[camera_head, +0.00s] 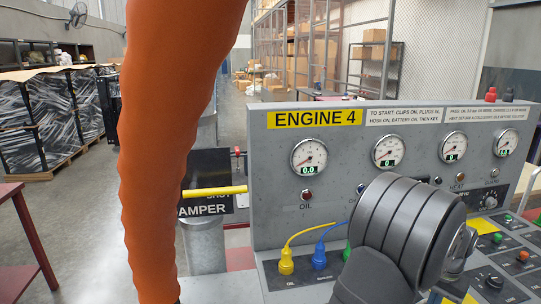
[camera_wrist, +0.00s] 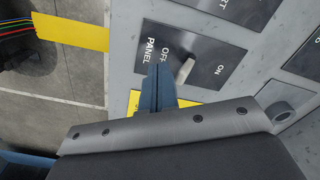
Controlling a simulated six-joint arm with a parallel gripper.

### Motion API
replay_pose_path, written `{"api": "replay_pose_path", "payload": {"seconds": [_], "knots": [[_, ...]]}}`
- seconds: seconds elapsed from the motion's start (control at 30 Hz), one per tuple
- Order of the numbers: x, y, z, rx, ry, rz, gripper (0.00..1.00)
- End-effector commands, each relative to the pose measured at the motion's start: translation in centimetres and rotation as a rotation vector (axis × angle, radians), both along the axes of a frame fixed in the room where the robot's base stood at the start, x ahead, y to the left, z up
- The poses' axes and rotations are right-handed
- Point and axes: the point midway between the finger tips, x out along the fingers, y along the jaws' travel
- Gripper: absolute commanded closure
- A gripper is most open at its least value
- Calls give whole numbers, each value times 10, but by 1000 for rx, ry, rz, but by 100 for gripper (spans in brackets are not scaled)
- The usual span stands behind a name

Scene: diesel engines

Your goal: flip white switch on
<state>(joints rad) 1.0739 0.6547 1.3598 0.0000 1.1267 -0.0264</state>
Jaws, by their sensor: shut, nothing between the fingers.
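The white switch (camera_wrist: 185,70) is a short pale lever on a black plate (camera_wrist: 208,72) marked PANEL, OFF and ON, in the wrist view. It stands between the OFF and ON words; I cannot tell for sure which way it is set. My gripper (camera_wrist: 158,70) is shut and empty, its blue fingertips over the plate's OFF side, just left of the lever. A small gap shows between fingers and lever, though contact lower down is hard to judge. In the head view my grey wrist covers this part of the panel, and I cannot make out the switch there.
The grey ENGINE 4 panel (camera_head: 270,165) rises behind with several gauges. Yellow (camera_head: 286,262) and blue (camera_head: 319,256) plugs with cables stand left of my wrist. A round grey part (camera_wrist: 283,112) is right of my gripper.

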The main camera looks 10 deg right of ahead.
Motion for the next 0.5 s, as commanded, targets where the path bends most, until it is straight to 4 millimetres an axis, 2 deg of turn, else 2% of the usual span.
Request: {"api": "replay_pose_path", "payload": {"seconds": [0.5], "knots": [[12,0,-1,1,1,2,100]]}}
